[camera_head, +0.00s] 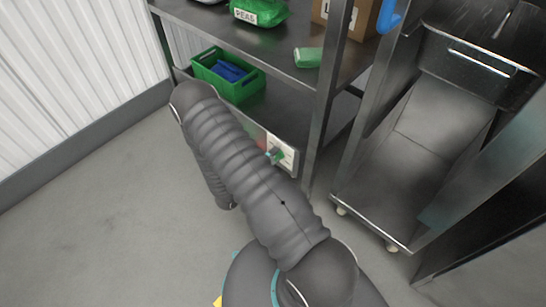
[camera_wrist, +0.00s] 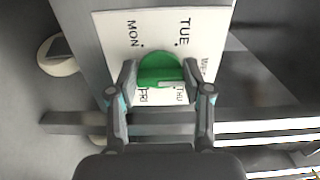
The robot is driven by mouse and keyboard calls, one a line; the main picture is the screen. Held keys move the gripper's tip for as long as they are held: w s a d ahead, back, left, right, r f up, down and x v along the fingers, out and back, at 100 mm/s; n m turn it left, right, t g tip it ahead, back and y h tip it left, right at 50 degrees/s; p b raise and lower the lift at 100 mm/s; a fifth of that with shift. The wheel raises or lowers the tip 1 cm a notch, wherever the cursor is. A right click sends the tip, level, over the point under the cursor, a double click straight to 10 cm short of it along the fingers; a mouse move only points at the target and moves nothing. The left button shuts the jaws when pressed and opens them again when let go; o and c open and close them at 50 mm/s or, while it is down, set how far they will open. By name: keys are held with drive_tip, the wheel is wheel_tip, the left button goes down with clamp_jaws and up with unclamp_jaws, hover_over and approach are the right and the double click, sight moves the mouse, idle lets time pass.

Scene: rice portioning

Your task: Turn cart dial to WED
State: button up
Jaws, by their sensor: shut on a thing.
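The green cart dial (camera_wrist: 160,68) sits on a white label plate (camera_wrist: 112,22) in the wrist view. MON shows at upper left and TUE at upper right. A partly hidden label, seemingly WED, is at the right behind a fingertip. THU and FRI are below the dial. My gripper (camera_wrist: 160,78) is shut on the dial, one finger on each side. A pale mark shows on the dial's lower right, but I cannot tell which day it points to. In the head view the dial (camera_head: 274,155) and plate (camera_head: 288,157) show beside my arm, which hides most of my gripper.
The plate is on the front of a metal shelf rack (camera_head: 325,120). Its shelves hold a green crate (camera_head: 243,92) with blue items, a green PEAS bag (camera_head: 262,12) and a cardboard box (camera_head: 362,18). A steel cart (camera_head: 425,150) stands at right. The left floor is clear.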

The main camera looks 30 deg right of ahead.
drive_tip(key=o, duration=1.2)
drive_tip(key=shift+c, duration=0.2)
drive_tip(key=v, duration=1.2)
